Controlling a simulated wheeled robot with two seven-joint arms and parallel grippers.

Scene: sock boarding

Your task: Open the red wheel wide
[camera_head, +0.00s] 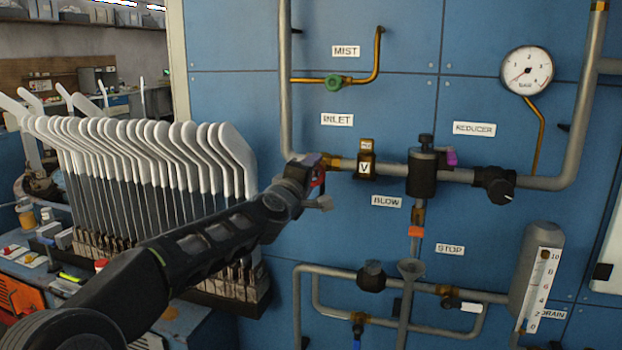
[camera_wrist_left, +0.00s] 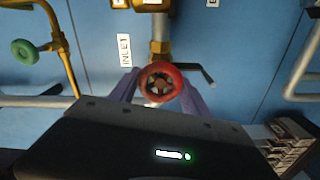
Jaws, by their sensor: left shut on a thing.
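The red wheel (camera_wrist_left: 160,82) sits on the inlet pipe, below the INLET label in the head view. In the wrist view it shows face-on, with a dark centre and spokes. My left gripper (camera_wrist_left: 158,88) is shut on the red wheel, one purple finger at each side of it. In the head view my left gripper (camera_head: 313,172) reaches the pipe from the left and hides most of the wheel; only a small red part shows. My right gripper is in neither view.
A green wheel (camera_head: 333,82) is on the brass MIST pipe above. A brass block marked V (camera_head: 366,160) and a black reducer (camera_head: 422,172) stand to the right on the same pipe. A pressure gauge (camera_head: 527,70) is at upper right. White sock boards (camera_head: 150,150) stand at left.

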